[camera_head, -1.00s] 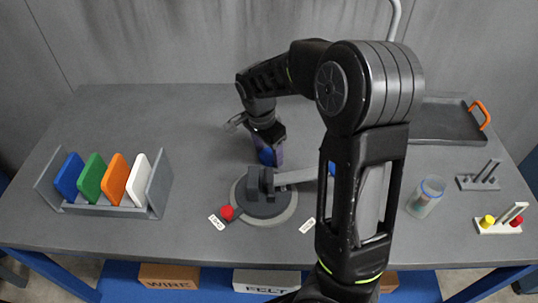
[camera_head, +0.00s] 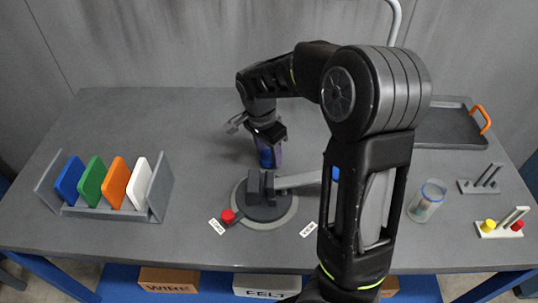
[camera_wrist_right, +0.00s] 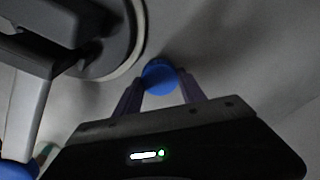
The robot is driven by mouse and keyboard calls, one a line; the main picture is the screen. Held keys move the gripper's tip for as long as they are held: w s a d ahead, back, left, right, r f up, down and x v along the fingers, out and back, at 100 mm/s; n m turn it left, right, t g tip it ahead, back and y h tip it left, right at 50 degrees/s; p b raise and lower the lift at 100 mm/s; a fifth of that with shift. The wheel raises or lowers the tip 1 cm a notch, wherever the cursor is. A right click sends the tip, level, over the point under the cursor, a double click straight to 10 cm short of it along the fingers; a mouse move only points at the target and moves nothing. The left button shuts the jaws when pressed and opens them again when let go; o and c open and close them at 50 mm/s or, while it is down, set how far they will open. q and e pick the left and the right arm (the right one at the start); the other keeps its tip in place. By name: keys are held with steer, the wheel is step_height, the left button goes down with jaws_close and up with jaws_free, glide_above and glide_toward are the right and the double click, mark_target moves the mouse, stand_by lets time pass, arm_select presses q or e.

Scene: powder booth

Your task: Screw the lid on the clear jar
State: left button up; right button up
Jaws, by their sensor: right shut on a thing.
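The clear jar (camera_head: 427,200) stands on the right part of the table, with a light blue rim and something pale inside. My right gripper (camera_head: 269,158) is behind the round grey fixture, pointing down near the table, well left of the jar. It is shut on a round blue thing, which looks like the lid (camera_wrist_right: 160,76); the wrist view shows it between the two fingertips (camera_wrist_right: 161,84). In the head view the fingers mostly hide it. My left gripper is not in view.
The round grey fixture (camera_head: 282,214) with a lever and a red knob (camera_head: 227,215) stands just in front of the gripper. A rack (camera_head: 158,188) of coloured plates is at left. The back-left table is clear.

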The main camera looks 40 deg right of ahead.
mark_target(265, 156)
step_height(265, 156, up, 9)
stand_by(0.3)
stand_by(0.5)
steer(key=w+a+f+n, duration=0.1)
steer(key=w+a+n, duration=0.1)
steer(key=a+n, duration=0.3)
steer(key=w+a+f+n+t+y, duration=0.1)
steer(key=w+a+n, duration=0.1)
steer(key=a+n, duration=0.3)
steer(key=w+a+f+n, duration=0.1)
steer(key=w+a+n, duration=0.2)
steer(key=a+n, duration=0.3)
steer(key=shift+w+a+f, duration=0.1)
steer(key=shift+a+f, duration=0.2)
steer(key=shift+a, duration=0.15)
steer(key=shift+w+a+f+n+t+y, duration=0.1)
steer(key=shift+a+n+t+y, duration=0.2)
steer(key=shift+a+n, duration=0.25)
